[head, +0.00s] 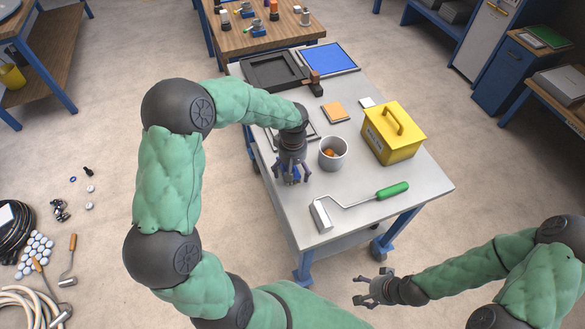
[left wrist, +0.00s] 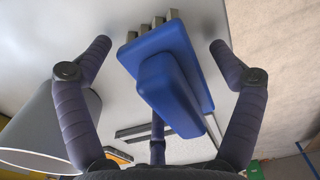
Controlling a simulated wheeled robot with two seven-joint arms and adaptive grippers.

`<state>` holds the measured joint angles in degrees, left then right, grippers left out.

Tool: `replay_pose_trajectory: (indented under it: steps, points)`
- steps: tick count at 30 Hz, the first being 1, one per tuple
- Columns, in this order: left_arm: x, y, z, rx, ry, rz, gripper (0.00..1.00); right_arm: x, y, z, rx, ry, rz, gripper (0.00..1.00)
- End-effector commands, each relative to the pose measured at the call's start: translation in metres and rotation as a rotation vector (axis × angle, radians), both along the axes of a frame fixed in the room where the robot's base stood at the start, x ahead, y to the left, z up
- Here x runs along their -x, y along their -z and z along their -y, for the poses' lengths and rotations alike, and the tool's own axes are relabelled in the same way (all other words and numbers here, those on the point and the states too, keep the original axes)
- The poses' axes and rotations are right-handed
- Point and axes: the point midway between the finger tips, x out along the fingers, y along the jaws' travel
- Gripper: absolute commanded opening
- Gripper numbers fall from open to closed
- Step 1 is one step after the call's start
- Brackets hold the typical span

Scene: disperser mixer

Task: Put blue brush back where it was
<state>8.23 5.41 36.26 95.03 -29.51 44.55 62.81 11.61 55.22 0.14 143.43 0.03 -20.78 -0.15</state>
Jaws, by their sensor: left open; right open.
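The blue brush (left wrist: 166,75), with a blue back and grip and pale grey bristle blocks along one edge, lies between the spread fingers of my left gripper (left wrist: 160,48) in the left wrist view. The fingers stand apart from it on both sides. In the head view my left gripper (head: 291,178) points down over the near left part of the grey table, left of the grey cup. It hides most of the brush there, with only bits of blue showing. My right gripper (head: 375,289) is open and empty, off the table's near side.
On the table (head: 408,188) are a grey cup (head: 326,163) with something orange inside, a yellow box (head: 398,143) and a roller with a green handle (head: 392,190). A black tray (head: 272,73) and a framed blue sheet (head: 328,58) lie at the far end. The near right corner is clear.

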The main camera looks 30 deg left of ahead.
Motion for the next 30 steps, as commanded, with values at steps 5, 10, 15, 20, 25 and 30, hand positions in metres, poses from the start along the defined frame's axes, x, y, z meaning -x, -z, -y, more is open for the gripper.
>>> replay_pose_trajectory:
  steps: [5, 10, 15, 20, 25, 30]
  points:
    - [-0.001, -0.015, 0.0, 0.0, 0.0, 0.003, 0.92, 0.0, -0.007, 0.0, 0.0, 0.0, 0.0, 0.73]
    - [-0.001, -0.048, 0.0, -0.001, -0.001, 0.003, 0.92, 0.0, -0.02, 0.0, 0.0, 0.0, 0.0, 0.73]
    - [-0.001, -0.082, 0.0, 0.0, 0.001, 0.004, 0.92, 0.0, -0.032, 0.0, 0.0, 0.0, 0.0, 0.73]
    - [-0.001, -0.107, 0.001, 0.001, 0.0, 0.002, 0.92, 0.0, -0.039, 0.0, 0.0, 0.0, 0.0, 0.73]
    - [-0.001, -0.12, 0.001, 0.0, 0.0, 0.001, 0.92, 0.0, -0.043, 0.0, 0.0, 0.0, 0.0, 0.73]
    - [-0.001, -0.123, 0.001, 0.0, 0.0, 0.0, 0.92, 0.0, -0.043, 0.0, 0.0, 0.0, 0.0, 0.73]
